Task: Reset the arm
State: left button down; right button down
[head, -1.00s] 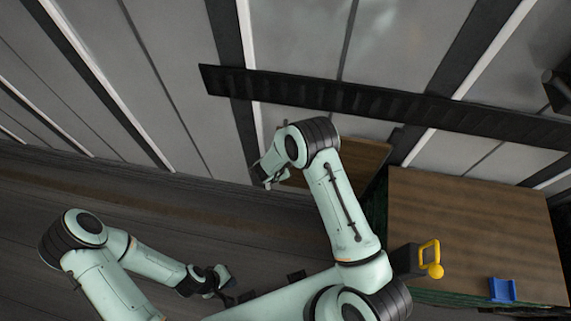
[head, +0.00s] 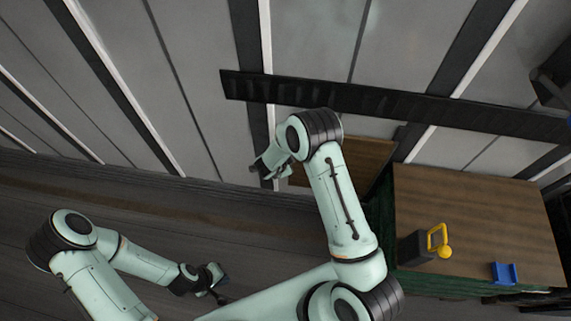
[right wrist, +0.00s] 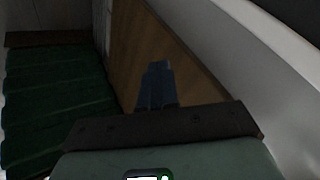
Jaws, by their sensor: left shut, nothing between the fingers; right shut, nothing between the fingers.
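My left arm comes in from the lower left, bent at the elbow, and its gripper (head: 218,284) is shut and empty above the dark floor. My right arm rises from the bottom and bends left at the top, in front of the panelled wall. Its gripper (head: 262,169) is small in the head view, apart from the wall as far as I can tell. In the right wrist view the right gripper's fingers (right wrist: 157,76) are together, with nothing held, in front of a brown wooden surface (right wrist: 160,45).
A wooden-topped table (head: 470,210) stands at the right. On it are a dark box (head: 415,247) with a yellow handle (head: 437,237) and a blue holder (head: 504,272). A black strip (head: 380,99) crosses the wall (head: 310,40). Open floor (head: 130,207) lies at the left.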

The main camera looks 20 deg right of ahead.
jog(key=shift+s+a+r, duration=0.3)
jog(key=shift+a+r, duration=0.1)
jog(key=s+a+f+n+g+y, duration=0.1)
jog(key=s+f+n+y, duration=0.1)
jog(key=s+f+n, duration=0.3)
jog(key=s+a+f+n+g+y, duration=0.1)
jog(key=s+f+n+y, duration=0.15)
jog(key=s, duration=0.55)
jog(key=s+a+n+g+y, duration=0.1)
jog(key=s+a+n+y, duration=0.1)
jog(key=s, duration=0.5)
jog(key=s+a+n+g+y, duration=0.1)
jog(key=s+a+n+y, duration=0.1)
jog(key=s+a+n, duration=0.3)
jog(key=s, duration=0.3)
jog(key=shift+s+a+g+y, duration=0.15)
jog(key=shift+a+g+y, duration=0.2)
jog(key=shift+g, duration=0.05)
jog(key=shift+f, duration=0.1)
